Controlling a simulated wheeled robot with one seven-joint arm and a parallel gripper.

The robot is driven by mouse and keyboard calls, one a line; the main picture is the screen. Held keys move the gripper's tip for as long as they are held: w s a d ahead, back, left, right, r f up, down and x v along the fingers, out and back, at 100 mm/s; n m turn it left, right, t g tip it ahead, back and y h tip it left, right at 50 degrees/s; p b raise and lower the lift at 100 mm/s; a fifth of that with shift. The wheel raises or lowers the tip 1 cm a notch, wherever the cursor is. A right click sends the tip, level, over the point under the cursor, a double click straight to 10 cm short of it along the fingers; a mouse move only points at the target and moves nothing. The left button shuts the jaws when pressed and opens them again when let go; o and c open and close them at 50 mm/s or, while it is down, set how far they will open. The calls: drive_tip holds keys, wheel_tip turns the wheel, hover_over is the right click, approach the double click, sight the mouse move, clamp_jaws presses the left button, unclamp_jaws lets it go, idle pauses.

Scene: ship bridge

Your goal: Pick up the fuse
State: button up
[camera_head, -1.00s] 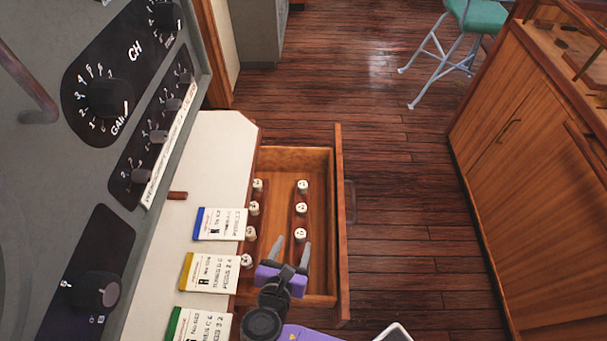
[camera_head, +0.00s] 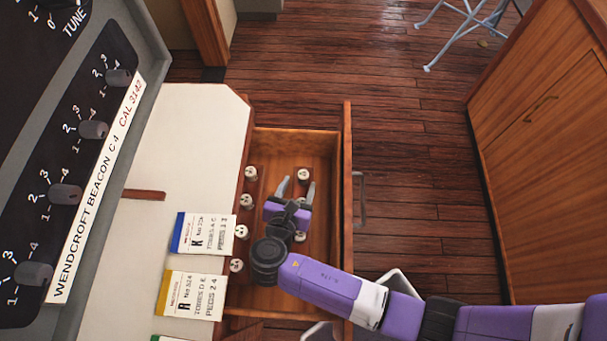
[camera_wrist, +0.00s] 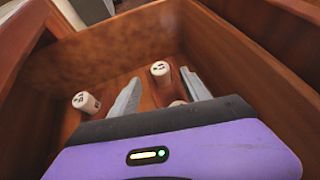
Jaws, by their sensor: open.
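Several white, round-topped fuses stand in two rows in the open wooden drawer (camera_head: 322,150). The left row runs from the far fuse (camera_head: 250,173) to the near one (camera_head: 236,265). In the right row a far fuse (camera_head: 303,175) shows, and another (camera_head: 300,237) is partly behind my gripper. My gripper (camera_head: 297,187) is open and empty over the drawer, its fingertips just short of the far right fuse. In the wrist view a fuse (camera_wrist: 160,69) shows between and beyond the fingers, one (camera_wrist: 85,102) left of them, and one (camera_wrist: 177,103) mostly hidden.
A pale counter (camera_head: 190,130) lies left of the drawer, with a blue-edged card (camera_head: 205,233) and a yellow-edged card (camera_head: 192,295). A dial panel (camera_head: 80,150) rises beyond it. The drawer's right wall stands close to my gripper. Open floor (camera_head: 410,180) lies right.

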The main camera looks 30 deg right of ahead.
sight(302, 180)
drive_tip(key=shift+x, duration=2.25)
drive_tip(key=shift+s+f, duration=0.15)
drive_tip(key=shift+f, duration=0.05)
clamp_jaws()
